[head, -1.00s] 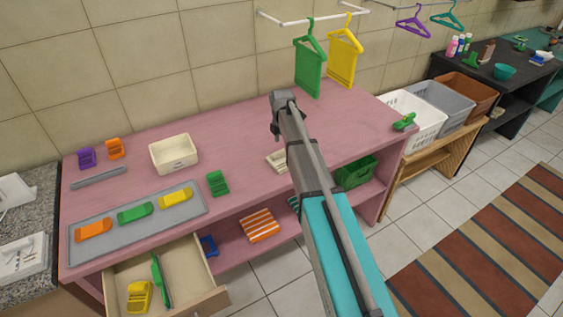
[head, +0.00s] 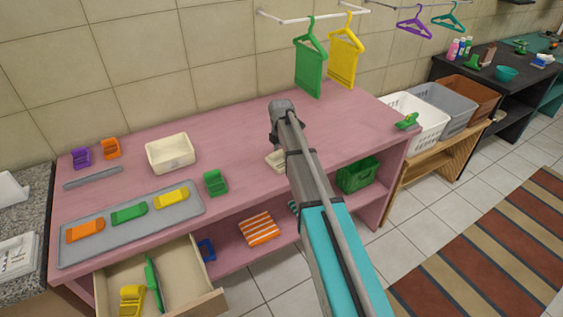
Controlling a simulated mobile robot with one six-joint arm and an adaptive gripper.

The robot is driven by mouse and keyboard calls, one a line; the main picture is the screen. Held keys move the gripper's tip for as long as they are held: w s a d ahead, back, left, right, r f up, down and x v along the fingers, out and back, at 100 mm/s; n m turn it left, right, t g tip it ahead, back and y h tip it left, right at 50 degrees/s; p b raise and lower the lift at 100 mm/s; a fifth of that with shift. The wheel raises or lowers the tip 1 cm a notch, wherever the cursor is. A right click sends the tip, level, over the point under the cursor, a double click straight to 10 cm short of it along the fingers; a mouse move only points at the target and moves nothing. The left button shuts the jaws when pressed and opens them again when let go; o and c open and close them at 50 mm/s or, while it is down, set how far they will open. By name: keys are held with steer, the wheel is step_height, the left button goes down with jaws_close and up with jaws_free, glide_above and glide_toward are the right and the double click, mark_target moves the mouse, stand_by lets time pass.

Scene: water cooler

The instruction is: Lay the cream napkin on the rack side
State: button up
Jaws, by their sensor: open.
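A cream folded item (head: 274,161), which looks like the napkin, lies on the pink table (head: 235,135) near its front middle. My arm hides its right part. My gripper (head: 275,138) shows only as a small dark part at the arm's end, above and beyond the cream item in the picture. It is open, and I see nothing held in it; its fingertips are mostly hidden. A white wall rack (head: 300,20) above the table's back right carries a green hanger (head: 309,65) and a yellow hanger (head: 344,62).
A cream bin (head: 170,153), a grey tray (head: 150,221) with coloured clips and a green clip (head: 215,182) stand on the left half. An open drawer (head: 185,278) juts out at the front left. The table's right half looks mostly clear, with a green clip (head: 407,121) at its right edge.

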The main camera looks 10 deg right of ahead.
mark_target(281, 151)
stand_by(0.3)
jaws_close()
steer(key=shift+r, duration=0.2)
stand_by(0.4)
step_height(281, 151, up, 3)
steer(key=p, duration=0.3)
steer(key=shift+f, duration=0.1)
steer(key=s+a+r+p, duration=0.6)
steer(key=s+r+p, duration=0.4)
steer(key=s, duration=0.2)
steer(key=shift+s+a, duration=0.2)
steer(key=shift+f, duration=0.1)
